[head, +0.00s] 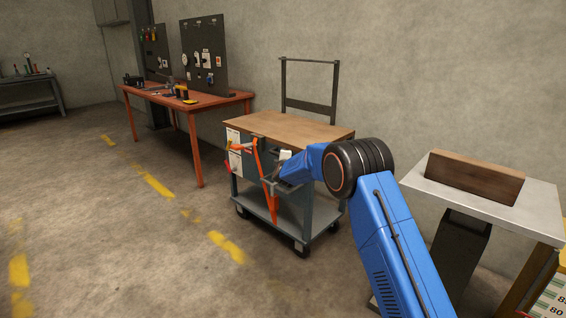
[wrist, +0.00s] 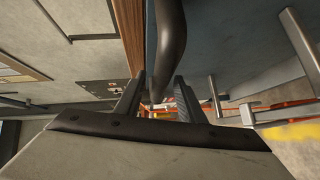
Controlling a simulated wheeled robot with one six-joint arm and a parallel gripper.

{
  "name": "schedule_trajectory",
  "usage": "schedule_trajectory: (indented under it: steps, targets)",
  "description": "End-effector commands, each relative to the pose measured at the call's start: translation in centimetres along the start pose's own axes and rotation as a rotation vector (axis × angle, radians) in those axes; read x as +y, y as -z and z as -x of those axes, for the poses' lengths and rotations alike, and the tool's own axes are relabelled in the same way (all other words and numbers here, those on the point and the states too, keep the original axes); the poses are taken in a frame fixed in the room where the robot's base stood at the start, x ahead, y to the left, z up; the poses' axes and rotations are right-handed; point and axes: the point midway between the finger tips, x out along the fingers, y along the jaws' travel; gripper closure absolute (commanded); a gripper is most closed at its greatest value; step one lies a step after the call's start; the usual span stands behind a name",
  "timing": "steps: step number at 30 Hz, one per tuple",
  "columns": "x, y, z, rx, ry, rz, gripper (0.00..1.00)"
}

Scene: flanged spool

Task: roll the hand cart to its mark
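The hand cart (head: 290,126) stands in the middle of the head view, with a wooden top, grey-blue body, lower shelf, dark casters and a tall dark frame at its back. My gripper (head: 276,187) is at the cart's near side, partly hidden by my arm. In the wrist view my gripper (wrist: 160,85) has its two fingers apart, with a dark curved bar (wrist: 168,40) of the cart between them. A gap shows beside the bar, so the fingers do not look closed on it. I cannot pick out the cart's mark among the yellow floor stripes.
Broken yellow floor stripes (head: 226,246) run left of the cart. An orange workbench (head: 215,101) with tools stands behind left. A pale table (head: 540,205) bearing a brown block (head: 474,177) is close on the right. An orange strap (head: 265,180) hangs on the cart. The floor at left is clear.

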Motion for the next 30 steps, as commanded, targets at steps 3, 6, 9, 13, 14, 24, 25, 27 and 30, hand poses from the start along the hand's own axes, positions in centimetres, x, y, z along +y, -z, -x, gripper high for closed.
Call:
schedule_trajectory:
  steps: [3, 6, 9, 13, 14, 24, 25, 27, 30]
  targets:
    - [0.1, 0.1, 1.2, 0.001, 0.001, 0.0, 0.64]
    - [0.1, 0.1, 2.9, 0.002, 0.001, 0.0, 0.64]
    - [0.1, 0.2, 4.7, 0.002, 0.001, 0.001, 0.64]
    - [0.0, 0.1, 7.2, 0.001, 0.001, 0.0, 0.64]
    - [0.0, 0.1, 7.8, 0.001, 0.001, 0.0, 0.64]
    - [0.0, 0.1, 14.2, 0.002, 0.0, 0.001, 0.64]
    - [0.0, 0.1, 14.7, 0.002, 0.0, 0.001, 0.64]
    - [0.0, 0.2, 15.5, 0.002, 0.0, 0.001, 0.64]
    - [0.0, 0.2, 16.4, 0.002, 0.001, 0.001, 0.64]
